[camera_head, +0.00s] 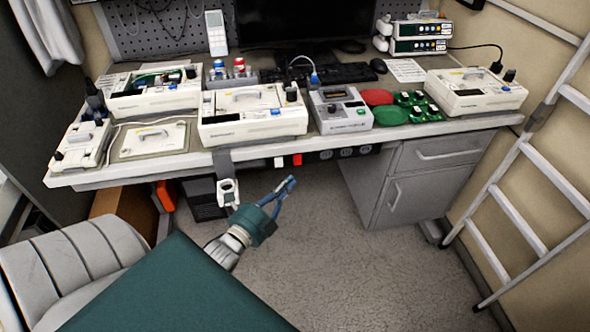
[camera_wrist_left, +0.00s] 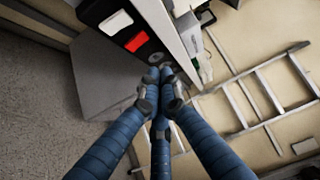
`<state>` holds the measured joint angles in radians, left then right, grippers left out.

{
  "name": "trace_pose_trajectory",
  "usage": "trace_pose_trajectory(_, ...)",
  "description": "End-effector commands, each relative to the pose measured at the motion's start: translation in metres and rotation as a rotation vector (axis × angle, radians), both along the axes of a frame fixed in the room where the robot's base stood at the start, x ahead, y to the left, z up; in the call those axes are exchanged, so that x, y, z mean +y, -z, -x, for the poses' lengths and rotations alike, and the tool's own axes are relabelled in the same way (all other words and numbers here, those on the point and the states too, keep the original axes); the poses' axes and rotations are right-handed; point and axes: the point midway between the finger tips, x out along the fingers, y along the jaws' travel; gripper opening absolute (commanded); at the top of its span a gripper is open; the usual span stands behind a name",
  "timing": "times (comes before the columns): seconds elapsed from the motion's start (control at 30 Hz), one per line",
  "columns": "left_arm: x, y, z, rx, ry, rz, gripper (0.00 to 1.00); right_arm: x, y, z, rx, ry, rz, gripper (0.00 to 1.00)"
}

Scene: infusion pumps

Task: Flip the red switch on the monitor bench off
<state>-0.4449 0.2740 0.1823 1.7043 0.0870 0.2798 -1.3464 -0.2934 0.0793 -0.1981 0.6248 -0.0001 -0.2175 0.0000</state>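The red switch (camera_head: 297,159) sits on the strip under the front edge of the monitor bench (camera_head: 420,130), beside a white switch (camera_head: 279,162). In the left wrist view the red switch (camera_wrist_left: 136,41) lies just above and left of the fingertips, with the white switch (camera_wrist_left: 115,22) beyond it. My left gripper (camera_head: 291,182) is in front of and below the switches, apart from the red one in the head view. Its blue fingers converge, and the tips (camera_wrist_left: 158,76) look closed together with nothing between them. My right gripper is not in view.
Sockets (camera_head: 346,152) continue the strip to the right. A grey cabinet (camera_head: 425,180) stands under the bench's right side. A grey bracket with a white holder (camera_head: 228,190) hangs left of the switches. A grey chair (camera_head: 70,265) and a ladder (camera_head: 530,200) flank open floor.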

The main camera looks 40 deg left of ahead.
Motion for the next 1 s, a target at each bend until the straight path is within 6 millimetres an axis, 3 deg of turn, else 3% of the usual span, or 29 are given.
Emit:
trace_pose_trajectory(0.1, -0.002, 0.0, 0.02, 0.001, 0.0, 0.0, 0.0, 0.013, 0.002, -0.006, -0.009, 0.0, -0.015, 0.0)
trace_pose_trajectory(0.3, -0.003, -0.003, 0.034, -0.001, 0.0, 0.0, 0.0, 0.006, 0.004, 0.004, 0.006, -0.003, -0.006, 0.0)
trace_pose_trajectory(0.5, -0.003, -0.004, 0.036, -0.001, 0.0, 0.0, 0.0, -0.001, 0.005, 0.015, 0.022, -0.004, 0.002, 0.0)
trace_pose_trajectory(0.9, -0.003, -0.003, 0.035, 0.0, 0.0, 0.001, 0.0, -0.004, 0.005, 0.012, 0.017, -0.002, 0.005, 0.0)
trace_pose_trajectory(1.0, -0.003, 0.009, 0.036, 0.022, -0.004, 0.026, 0.0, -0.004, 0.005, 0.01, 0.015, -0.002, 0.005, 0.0)
